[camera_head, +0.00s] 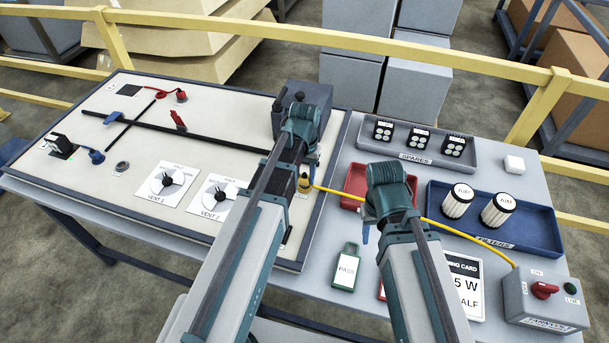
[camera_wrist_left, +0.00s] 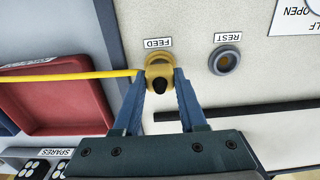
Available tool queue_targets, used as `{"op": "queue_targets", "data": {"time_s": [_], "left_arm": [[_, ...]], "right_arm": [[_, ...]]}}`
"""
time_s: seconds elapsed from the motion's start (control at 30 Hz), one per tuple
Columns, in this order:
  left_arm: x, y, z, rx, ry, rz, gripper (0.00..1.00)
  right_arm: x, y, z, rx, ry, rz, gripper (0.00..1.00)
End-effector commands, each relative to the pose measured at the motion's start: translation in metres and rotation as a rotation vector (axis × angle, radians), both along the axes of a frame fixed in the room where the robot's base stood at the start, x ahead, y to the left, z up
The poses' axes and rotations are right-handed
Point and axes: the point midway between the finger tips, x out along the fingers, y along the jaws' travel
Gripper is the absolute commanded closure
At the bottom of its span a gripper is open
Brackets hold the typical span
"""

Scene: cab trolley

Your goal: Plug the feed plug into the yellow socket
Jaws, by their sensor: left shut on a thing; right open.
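The yellow feed plug (camera_wrist_left: 158,70) has a dark round end and a yellow cable (camera_head: 440,226) running off it. My left gripper (camera_wrist_left: 161,84) is shut on the plug, one blue finger on each side. The plug is right beside the FEED label on the light panel and covers the socket there; I cannot tell how deep it sits. In the head view the plug (camera_head: 304,185) shows small and yellow beside my left wrist. A round socket marked REST (camera_wrist_left: 225,61) is empty. My right gripper (camera_head: 366,234) is open and empty above the table, partly hidden by its own wrist.
The cable runs under my right arm to a grey switch box (camera_head: 540,312). A red tray (camera_head: 352,186), a blue filter tray (camera_head: 545,236), a spares tray (camera_head: 350,142) and a green PASS tag (camera_head: 345,268) are nearby. A yellow rail (camera_head: 430,52) crosses behind the table.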

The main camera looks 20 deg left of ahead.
Motion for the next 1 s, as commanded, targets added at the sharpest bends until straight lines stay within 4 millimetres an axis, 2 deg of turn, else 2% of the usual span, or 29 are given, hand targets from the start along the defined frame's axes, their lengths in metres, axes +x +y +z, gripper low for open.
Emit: {"op": "queue_targets", "data": {"time_s": [0.6,0.63,0.8,1.0], "left_arm": [[0.0,0.0,-0.012,0.0,0.0,0.0,1.0],[0.0,0.0,-0.01,0.0,0.0,0.0,0.54],[0.0,0.0,-0.01,0.0,0.0,0.0,0.24],[0.0,0.0,-0.01,0.0,0.0,0.0,0.24]], "right_arm": [[0.0,0.0,-0.012,0.0,0.0,0.0,0.5],[0.0,0.0,-0.01,0.0,0.0,0.0,0.5],[0.0,0.0,-0.01,0.0,0.0,0.0,0.5],[0.0,0.0,-0.01,0.0,0.0,0.0,0.5]]}}
